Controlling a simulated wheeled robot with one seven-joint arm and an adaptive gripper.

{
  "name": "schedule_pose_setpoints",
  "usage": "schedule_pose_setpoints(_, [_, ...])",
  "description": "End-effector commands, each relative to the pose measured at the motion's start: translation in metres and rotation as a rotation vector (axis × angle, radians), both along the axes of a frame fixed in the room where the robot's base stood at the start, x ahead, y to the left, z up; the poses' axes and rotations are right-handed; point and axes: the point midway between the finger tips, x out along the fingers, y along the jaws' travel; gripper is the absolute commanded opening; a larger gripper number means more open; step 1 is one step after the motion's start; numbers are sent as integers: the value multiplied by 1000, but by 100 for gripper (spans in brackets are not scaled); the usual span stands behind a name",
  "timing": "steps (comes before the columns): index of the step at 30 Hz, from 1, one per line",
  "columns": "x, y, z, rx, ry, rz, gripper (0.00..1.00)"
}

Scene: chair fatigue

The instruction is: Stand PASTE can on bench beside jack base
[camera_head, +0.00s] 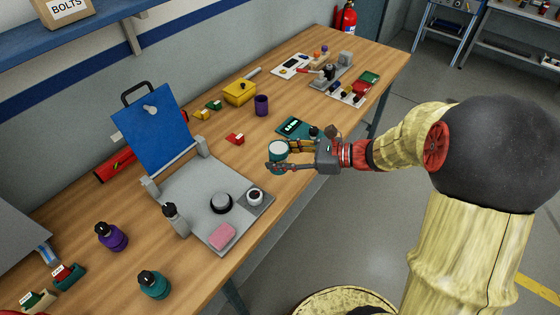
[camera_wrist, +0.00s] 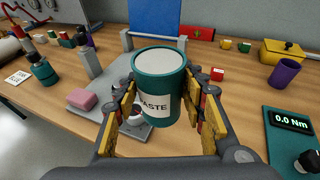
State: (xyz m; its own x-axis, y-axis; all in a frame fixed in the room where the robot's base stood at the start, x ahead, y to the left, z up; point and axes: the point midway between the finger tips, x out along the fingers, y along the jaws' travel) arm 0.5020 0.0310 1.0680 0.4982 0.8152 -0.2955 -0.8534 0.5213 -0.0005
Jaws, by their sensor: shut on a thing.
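The PASTE can (camera_wrist: 158,90) is teal with a pale lid and a white label, and it is upright between the fingers in the wrist view. My gripper (camera_head: 280,157) is shut on it and holds it over the bench (camera_head: 243,161), near the front edge; the gap below it is hard to judge. The can also shows in the head view (camera_head: 278,151). The jack base is not clearly identifiable; a grey plate (camera_head: 198,187) with a raised blue panel (camera_head: 150,130) lies left of the can, carrying a black dome (camera_head: 221,203) and a small round cup (camera_head: 255,196).
A teal torque meter (camera_head: 296,127) lies just beyond my gripper. A purple cup (camera_head: 261,105), yellow box (camera_head: 239,93) and red block (camera_head: 235,138) stand farther back. A pink sponge (camera_head: 222,236) and grey bottle (camera_head: 175,218) are at the plate. Bare wood shows between plate and meter.

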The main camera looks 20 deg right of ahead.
Motion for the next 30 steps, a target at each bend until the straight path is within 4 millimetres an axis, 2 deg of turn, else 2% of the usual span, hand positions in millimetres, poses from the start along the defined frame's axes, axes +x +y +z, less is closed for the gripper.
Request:
schedule_pose_setpoints(1, [12, -3, -9, 2, 1, 1, 8])
schedule_pose_setpoints(6, [48, -15, -26, 0, -1, 0, 8])
schedule_pose_setpoints(12, [74, -25, -60, 0, 1, 0, 8])
schedule_pose_setpoints(22, [91, -30, -78, 0, 0, -1, 8])
schedule_pose_setpoints(24, [97, -32, -86, 0, 1, -1, 8])
schedule_pose_setpoints(27, [95, -31, -104, 1, 1, -2, 8])
schedule_pose_setpoints(30, [95, -31, -114, 0, -1, -2, 8])
